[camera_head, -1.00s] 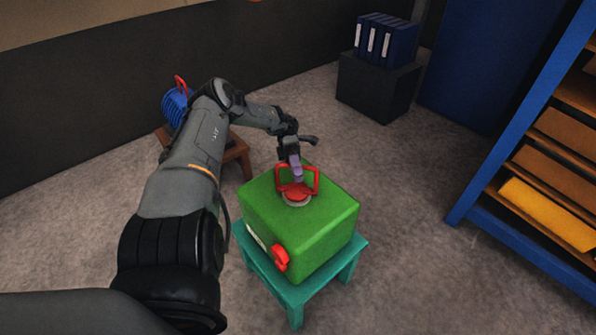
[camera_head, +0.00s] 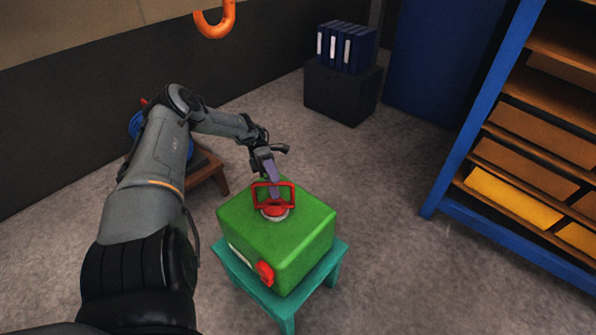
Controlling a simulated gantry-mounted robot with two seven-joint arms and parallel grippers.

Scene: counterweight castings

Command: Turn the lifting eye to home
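The red lifting eye (camera_head: 257,197) stands upright on a round pale base on top of the green casting (camera_head: 300,238). The casting rests on a teal stand (camera_head: 288,308). My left gripper (camera_head: 273,190) points down at the eye, its purple fingers overlapping the ring's opening. I cannot tell whether the fingers touch the ring or how far apart they are. A second red part (camera_head: 265,273) is on the casting's front side, beside a pale plate. My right gripper is not in view.
A brown stool (camera_head: 208,172) with a blue object stands behind my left arm. An orange hook (camera_head: 214,22) hangs at the top. A dark block (camera_head: 340,95) holds blue binders (camera_head: 345,47). A blue-framed shelf (camera_head: 475,115) stands at right. The floor between casting and shelf is clear.

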